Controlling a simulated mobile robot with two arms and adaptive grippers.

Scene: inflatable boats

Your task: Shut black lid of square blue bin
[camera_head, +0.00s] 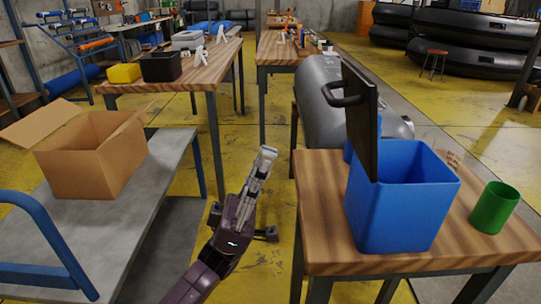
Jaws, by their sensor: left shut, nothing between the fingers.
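The square blue bin (405,205) stands on a wooden table at the right. Its black lid (361,118) stands upright, open, along the bin's left side, with a dark handle (344,97) on its left face. The inside of the bin shows open at the top. My left gripper (267,153) is shut and empty, pointing up over the yellow floor, to the left of the bin and apart from the lid. My right gripper is not in view.
A green cup (494,208) stands right of the bin on the wooden table (325,225). A grey cylinder (322,97) lies behind. A cardboard box (92,155) sits on a grey cart (75,235) at the left. Yellow floor (275,195) lies between.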

